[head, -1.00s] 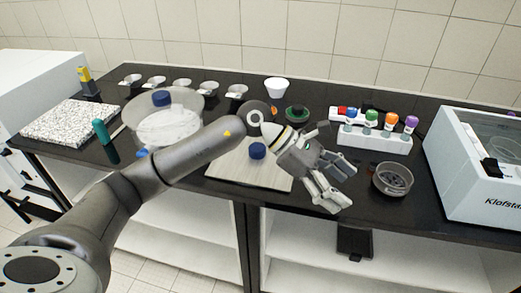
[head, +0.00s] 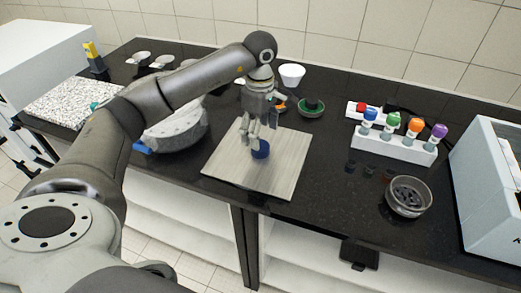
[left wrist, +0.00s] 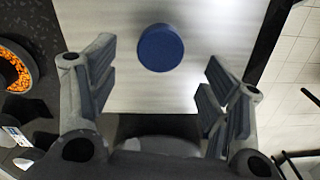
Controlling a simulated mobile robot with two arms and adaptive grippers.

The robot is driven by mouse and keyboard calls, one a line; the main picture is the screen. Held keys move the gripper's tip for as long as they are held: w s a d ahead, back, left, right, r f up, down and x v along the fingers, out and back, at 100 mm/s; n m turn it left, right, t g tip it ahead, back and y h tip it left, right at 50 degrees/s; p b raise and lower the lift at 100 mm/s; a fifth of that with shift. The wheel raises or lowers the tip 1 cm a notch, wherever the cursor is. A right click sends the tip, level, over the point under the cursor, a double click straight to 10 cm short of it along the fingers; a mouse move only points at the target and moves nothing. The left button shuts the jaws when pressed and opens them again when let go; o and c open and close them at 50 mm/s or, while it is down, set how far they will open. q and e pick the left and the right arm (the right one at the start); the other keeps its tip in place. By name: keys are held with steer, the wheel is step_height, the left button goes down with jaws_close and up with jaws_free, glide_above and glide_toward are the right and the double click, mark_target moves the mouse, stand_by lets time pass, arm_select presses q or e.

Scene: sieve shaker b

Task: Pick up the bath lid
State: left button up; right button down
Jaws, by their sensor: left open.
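The bath lid (head: 285,168) is a pale, square, brushed-looking plate with a round blue knob (head: 262,153) near its middle. It lies flat on the black counter. My left gripper (head: 261,138) points down over the lid, close above the knob, and partly covers it in the head view. In the left wrist view the knob (left wrist: 160,47) shows whole, beyond the line between the fingertips and roughly centred sideways. The left gripper's fingers (left wrist: 158,88) are spread wide with nothing between them. My right gripper is not in view.
A round clear-lidded vessel (head: 178,133) stands left of the lid, partly behind my left arm. A white rack (head: 393,147) with coloured caps and a dark round sieve (head: 408,197) are to the right. A white cup (head: 292,76) stands behind. Counter directly right of the lid is mostly clear.

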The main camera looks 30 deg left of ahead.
mark_target(261, 145)
arm_select(q)
steer(key=shift+f, duration=0.4)
step_height(261, 145, down, 3)
steer(key=shift+d+f+p, duration=0.1)
steer(key=shift+f+p, duration=0.1)
steer(key=shift+p, duration=0.65)
steer(key=shift+f, duration=0.55)
steer(key=c, duration=1.2)
steer(key=shift+c, duration=1.1)
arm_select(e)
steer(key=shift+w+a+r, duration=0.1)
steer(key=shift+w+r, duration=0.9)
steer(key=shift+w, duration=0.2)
